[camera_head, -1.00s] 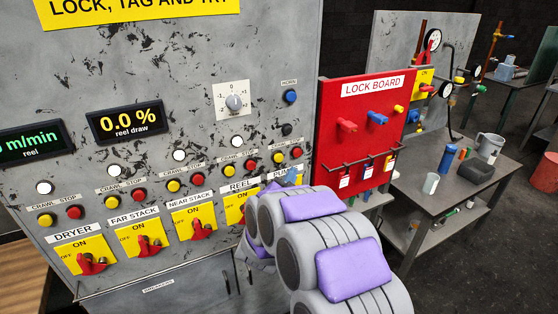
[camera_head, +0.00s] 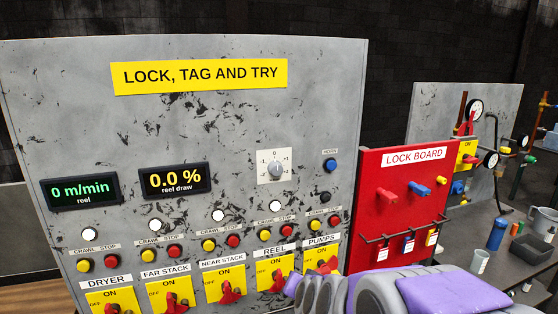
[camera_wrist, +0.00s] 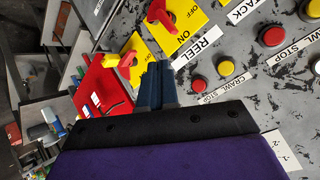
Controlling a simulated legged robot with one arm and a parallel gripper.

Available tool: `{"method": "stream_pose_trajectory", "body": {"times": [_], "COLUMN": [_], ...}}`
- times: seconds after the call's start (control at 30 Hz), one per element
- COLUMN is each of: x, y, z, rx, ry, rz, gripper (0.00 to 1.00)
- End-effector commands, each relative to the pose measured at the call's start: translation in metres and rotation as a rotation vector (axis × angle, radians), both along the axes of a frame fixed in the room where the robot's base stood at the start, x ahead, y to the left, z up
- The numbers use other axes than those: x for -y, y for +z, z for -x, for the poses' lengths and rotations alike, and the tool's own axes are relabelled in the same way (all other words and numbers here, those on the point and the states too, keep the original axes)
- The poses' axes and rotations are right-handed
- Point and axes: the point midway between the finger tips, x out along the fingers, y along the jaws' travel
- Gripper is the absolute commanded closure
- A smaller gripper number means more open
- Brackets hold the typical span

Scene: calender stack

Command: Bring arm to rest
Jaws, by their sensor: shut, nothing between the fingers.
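My gripper shows in the wrist view (camera_wrist: 157,84), where its two dark blue fingers are together with nothing between them. The fingers lie in front of the panel near the REEL label (camera_wrist: 197,48) and a red-handled switch on a yellow plate (camera_wrist: 135,62). I cannot tell the gap to the panel. In the head view my grey and purple arm (camera_head: 400,292) extends across the lower right. The fingers are hidden there. The grey control panel (camera_head: 120,130) fills the left and middle of the head view.
The red lock board (camera_head: 380,220) stands right of the panel, with pegs and hanging tags. A table (camera_head: 488,222) farther right holds a blue bottle (camera_head: 497,234), a cup (camera_head: 479,261) and a grey mug (camera_head: 541,220). A gauge board (camera_head: 430,115) stands behind.

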Motion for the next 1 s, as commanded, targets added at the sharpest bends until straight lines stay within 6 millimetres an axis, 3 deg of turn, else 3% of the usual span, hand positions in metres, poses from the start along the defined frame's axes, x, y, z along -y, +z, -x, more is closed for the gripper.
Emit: {"method": "stream_pose_trajectory", "body": {"times": [0.27,0.5,0.63,0.8,1.0], "x": [0.013,0.051,0.071,0.087,0.09], "y": [-0.01,-0.016,-0.014,-0.01,-0.009], "z": [0.128,0.26,0.321,0.368,0.378], "rx": [-0.344,-0.682,-0.842,-0.967,-0.995], "ry": [0.224,0.353,0.387,0.405,0.409], "rz": [0.115,0.229,0.272,0.296,0.303], "gripper": [1.0,1.0,1.0,1.0,1.0]}}
